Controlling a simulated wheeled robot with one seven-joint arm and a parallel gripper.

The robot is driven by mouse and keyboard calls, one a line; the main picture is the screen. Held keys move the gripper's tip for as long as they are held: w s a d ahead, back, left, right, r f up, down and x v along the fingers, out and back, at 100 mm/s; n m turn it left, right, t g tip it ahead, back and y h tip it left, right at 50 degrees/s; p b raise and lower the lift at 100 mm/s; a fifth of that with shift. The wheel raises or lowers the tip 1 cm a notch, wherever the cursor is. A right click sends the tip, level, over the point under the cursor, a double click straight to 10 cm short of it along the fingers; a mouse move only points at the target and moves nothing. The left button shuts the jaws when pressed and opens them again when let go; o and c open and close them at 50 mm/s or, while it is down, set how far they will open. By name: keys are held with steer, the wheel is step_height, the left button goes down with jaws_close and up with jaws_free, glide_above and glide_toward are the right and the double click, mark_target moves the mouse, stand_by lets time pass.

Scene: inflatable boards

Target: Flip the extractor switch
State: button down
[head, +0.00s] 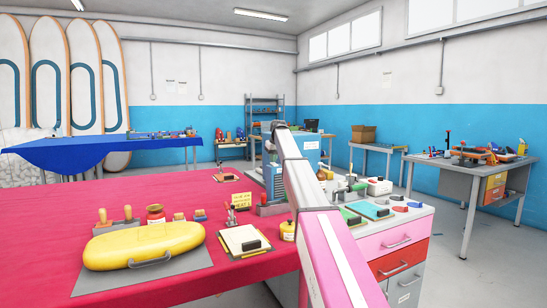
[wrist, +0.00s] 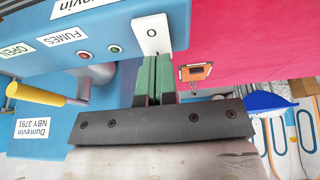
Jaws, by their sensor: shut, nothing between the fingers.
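In the wrist view a white switch plate (wrist: 151,33) with a dark round mark sits on the edge of a blue machine housing (wrist: 100,32). A label reading FUMES is on the same blue face. My gripper (wrist: 153,56) has its green fingers closed together, with nothing between them. Their tips are right at the lower edge of the white plate; I cannot tell whether they touch it. In the head view the blue machine (head: 306,141) stands behind my arm, which hides my gripper and the switch.
A yellow-handled lever (wrist: 35,94) and red and green buttons are beside the fingers. In the head view, a red-covered table (head: 60,205) holds a yellow case (head: 144,245), small tools and jars. A drawer cabinet (head: 403,243) with several items stands at right.

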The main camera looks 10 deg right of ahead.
steer(key=shift+w+a+f, duration=0.1)
steer(key=shift+w+f, duration=0.15)
steer(key=shift+f, duration=0.25)
steer(key=shift+s, duration=0.2)
steer(key=shift+s+d, duration=0.25)
steer(key=shift+s, duration=0.5)
steer(key=shift+r, duration=0.45)
steer(key=v, duration=1.3)
steer(key=shift+w+r, duration=0.25)
steer(key=shift+r, duration=0.1)
